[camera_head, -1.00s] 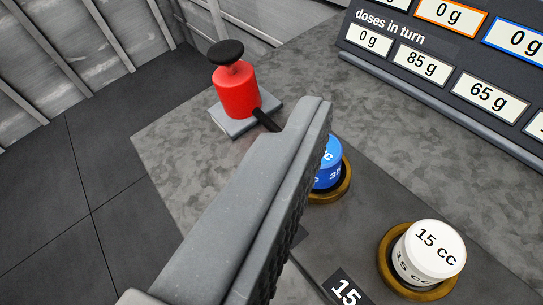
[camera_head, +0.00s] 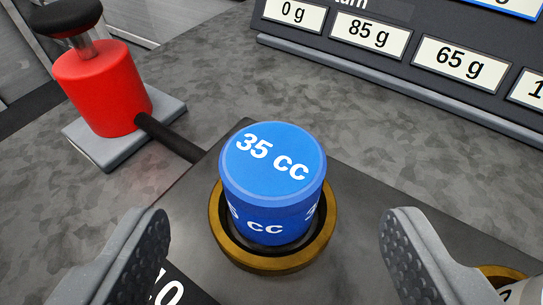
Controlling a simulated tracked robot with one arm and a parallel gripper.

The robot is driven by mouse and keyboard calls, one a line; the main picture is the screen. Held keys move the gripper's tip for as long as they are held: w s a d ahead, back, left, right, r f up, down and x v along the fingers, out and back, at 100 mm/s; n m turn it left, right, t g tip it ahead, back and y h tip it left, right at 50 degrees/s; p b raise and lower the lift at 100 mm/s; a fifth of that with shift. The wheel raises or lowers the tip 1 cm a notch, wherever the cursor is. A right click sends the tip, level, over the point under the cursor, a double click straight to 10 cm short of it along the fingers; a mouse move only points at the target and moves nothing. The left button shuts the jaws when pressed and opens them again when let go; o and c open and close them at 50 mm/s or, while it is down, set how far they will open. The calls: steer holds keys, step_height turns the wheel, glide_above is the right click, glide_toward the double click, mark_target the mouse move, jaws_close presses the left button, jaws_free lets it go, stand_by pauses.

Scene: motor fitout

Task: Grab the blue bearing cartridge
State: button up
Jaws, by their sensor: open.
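The blue bearing cartridge (camera_head: 273,185), marked "35 cc", stands upright in a brass-coloured ring (camera_head: 272,262) on a dark plate, near the middle of the view. My gripper (camera_head: 272,235) is open and empty. One finger is at the lower left and the other at the lower right, with the cartridge between and a little beyond them. Neither finger touches it. The cartridge's lower end is hidden inside the ring.
A red cylinder (camera_head: 100,88) with a black knob stands on a grey base at the upper left. A white cartridge (camera_head: 524,292) is partly hidden behind the right finger. A dark panel (camera_head: 400,82) with gram readings runs along the back. Grey bench surface between is clear.

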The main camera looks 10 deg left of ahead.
mark_target(274, 207)
steer(key=shift+x, duration=1.7)
steer(key=b+x, duration=0.1)
steer(key=x, duration=0.2)
steer(key=shift+w+a+f+b, duration=0.15)
steer(key=shift+w+f+b, duration=0.1)
steer(key=shift+f+b, duration=0.15)
steer(key=shift+w+a, duration=0.1)
steer(key=shift+w, duration=0.45)
steer(key=c, duration=1.4)
steer(key=shift+o, duration=0.2)
